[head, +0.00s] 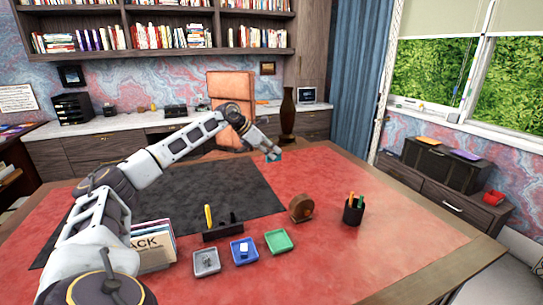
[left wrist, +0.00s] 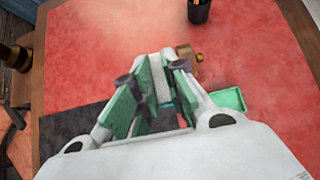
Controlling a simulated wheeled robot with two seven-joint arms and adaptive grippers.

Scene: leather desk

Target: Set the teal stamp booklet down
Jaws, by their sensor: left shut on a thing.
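The teal stamp booklet (head: 274,156) shows as a small teal patch at the tip of my left gripper (head: 267,151) in the head view. The gripper is shut on it and holds it out over the far part of the desk, near the right edge of the dark desk mat (head: 190,195). Most of the booklet is hidden by the fingers. In the left wrist view my left gripper (left wrist: 160,95) reaches out over the red desk top, and I cannot clearly tell the booklet from the greenish fingers. My right gripper is in neither view.
Small trays stand along the near desk: grey (head: 206,262), blue (head: 244,250) and green (head: 279,241). Behind them are a black pen holder (head: 222,232), a brown tape dispenser (head: 301,208) and a pen cup (head: 353,212). The red leather (head: 420,225) at right is clear.

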